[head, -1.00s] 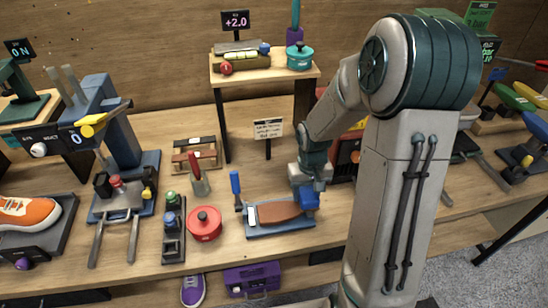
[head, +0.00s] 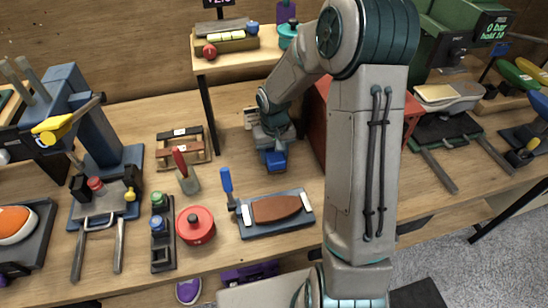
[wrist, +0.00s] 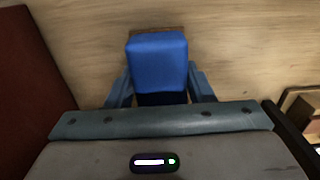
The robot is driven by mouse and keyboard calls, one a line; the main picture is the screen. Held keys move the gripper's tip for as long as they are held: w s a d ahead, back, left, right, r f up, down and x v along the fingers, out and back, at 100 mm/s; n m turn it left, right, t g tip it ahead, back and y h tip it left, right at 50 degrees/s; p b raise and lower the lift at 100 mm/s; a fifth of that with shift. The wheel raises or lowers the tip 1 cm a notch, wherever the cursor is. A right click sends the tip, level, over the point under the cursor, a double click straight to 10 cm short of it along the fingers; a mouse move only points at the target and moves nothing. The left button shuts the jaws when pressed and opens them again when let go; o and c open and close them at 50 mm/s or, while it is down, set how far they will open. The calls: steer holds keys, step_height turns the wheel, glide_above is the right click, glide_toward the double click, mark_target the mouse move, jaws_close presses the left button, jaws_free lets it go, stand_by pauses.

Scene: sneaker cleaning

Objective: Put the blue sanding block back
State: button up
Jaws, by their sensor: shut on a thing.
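The blue sanding block (head: 276,161) is held in my gripper (head: 270,148), above the bench top, behind the blue tray and beside the red box. In the wrist view the blue block (wrist: 158,62) fills the space between the two fingers of my gripper (wrist: 160,85), with a thin brown strip along its far edge. The blue tray (head: 283,231) carries a brown sole-shaped piece (head: 275,208) between two pale end pieces. A blue-handled tool (head: 227,184) stands upright at its left end.
A red box (head: 314,120) stands just right of the gripper, partly behind my arm. A wooden frame (head: 183,146), a red-handled brush (head: 183,168) and a red pot (head: 196,226) stand to the left. A raised shelf (head: 236,60) is above. Bare bench shows behind the tray.

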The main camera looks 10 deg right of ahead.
steer(key=shift+f, duration=0.45)
steer(key=shift+f, duration=0.2)
steer(key=o, duration=0.9)
steer(key=shift+o, duration=0.2)
steer(key=shift+r, duration=0.1)
